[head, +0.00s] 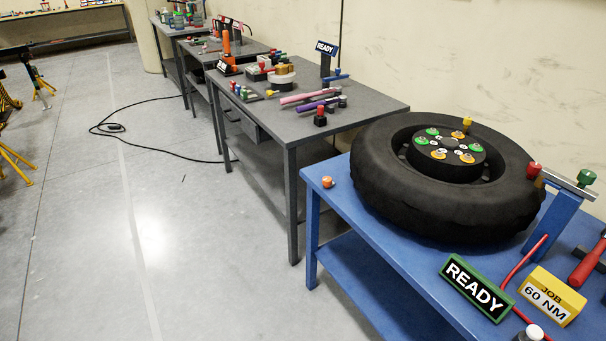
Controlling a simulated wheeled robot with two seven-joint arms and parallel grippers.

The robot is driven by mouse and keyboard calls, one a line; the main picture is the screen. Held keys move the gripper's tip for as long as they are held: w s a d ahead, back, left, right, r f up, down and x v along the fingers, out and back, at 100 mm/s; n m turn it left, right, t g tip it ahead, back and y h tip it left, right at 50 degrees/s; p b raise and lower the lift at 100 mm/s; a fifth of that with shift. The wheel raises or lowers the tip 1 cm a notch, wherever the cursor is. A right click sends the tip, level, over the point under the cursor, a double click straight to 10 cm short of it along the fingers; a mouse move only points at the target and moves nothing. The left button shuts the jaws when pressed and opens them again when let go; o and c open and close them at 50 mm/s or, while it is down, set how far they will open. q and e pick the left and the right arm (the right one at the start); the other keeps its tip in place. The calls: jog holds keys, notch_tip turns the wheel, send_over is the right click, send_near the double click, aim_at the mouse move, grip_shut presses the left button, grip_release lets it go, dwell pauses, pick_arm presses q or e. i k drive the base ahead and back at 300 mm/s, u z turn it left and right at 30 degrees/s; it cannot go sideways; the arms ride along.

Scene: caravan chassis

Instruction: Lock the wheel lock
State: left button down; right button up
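A large black wheel (450,215) lies flat on a blue bench (385,262) at the right of the head view. Its raised hub (447,170) carries several green and orange round pieces, and a yellow knob (467,124) stands at the far side of the hub. Right of the wheel, a blue post (553,213) bears a grey bar with a red knob (534,169) and a green knob (586,178). I cannot tell which part is the wheel lock. Neither of my grippers is in view.
A green-framed READY sign (476,288), a yellow 60 NM block (551,296) and a red-handled tool (587,262) are on the blue bench's right part. An orange piece (327,182) sits near its left corner. A cluttered grey bench (340,117) stands behind. The left floor is mostly open, with a black cable (150,142).

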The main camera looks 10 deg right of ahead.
aim_at(327, 182)
jog(key=z, duration=0.4)
jog(key=i, duration=1.1)
jog(key=z, duration=0.2)
